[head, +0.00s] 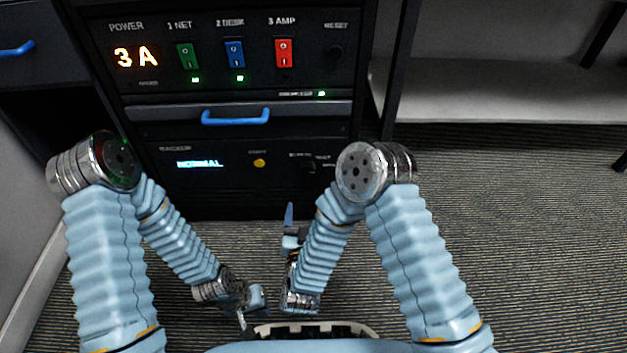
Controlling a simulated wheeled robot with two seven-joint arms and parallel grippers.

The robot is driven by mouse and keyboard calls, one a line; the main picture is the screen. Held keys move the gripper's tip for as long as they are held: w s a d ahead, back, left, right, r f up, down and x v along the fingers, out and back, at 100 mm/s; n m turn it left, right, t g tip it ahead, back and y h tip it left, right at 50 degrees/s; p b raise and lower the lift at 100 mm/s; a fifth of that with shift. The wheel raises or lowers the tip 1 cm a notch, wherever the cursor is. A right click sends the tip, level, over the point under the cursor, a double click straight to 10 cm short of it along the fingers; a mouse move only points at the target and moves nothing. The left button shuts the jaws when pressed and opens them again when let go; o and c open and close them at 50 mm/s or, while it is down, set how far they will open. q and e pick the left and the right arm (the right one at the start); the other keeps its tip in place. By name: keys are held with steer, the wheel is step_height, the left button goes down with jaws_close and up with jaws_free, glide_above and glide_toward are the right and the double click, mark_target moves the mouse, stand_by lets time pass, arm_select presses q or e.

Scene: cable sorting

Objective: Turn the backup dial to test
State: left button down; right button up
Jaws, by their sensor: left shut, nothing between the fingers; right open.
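The backup panel (240,178) is the lower part of the black rack, and its display (200,164) reads NORMAL. The backup dial (308,167) is a small dark knob at the panel's right, with small labels around it that are too blurred to read. Its pointer direction cannot be made out. My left gripper (243,317) is low in front of my body, shut and empty, well apart from the panel. My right gripper (290,228) is open and empty, below and nearer than the dial, not touching it.
A yellow button (259,163) sits between the display and the dial. Above are a blue drawer handle (236,117) and a power panel with green (187,56), blue (234,53) and red (284,53) switches. Carpet (530,230) lies open at the right.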

steer(key=w, duration=0.1)
steer(key=p, duration=0.2)
glide_toward(308, 171)
steer(key=w, duration=0.4)
steer(key=w+b, duration=0.1)
steer(key=w, duration=0.3)
steer(key=shift+w+d+b, duration=0.25)
steer(key=shift+w+b, duration=0.05)
steer(key=shift+w, duration=0.1)
steer(key=c, duration=1)
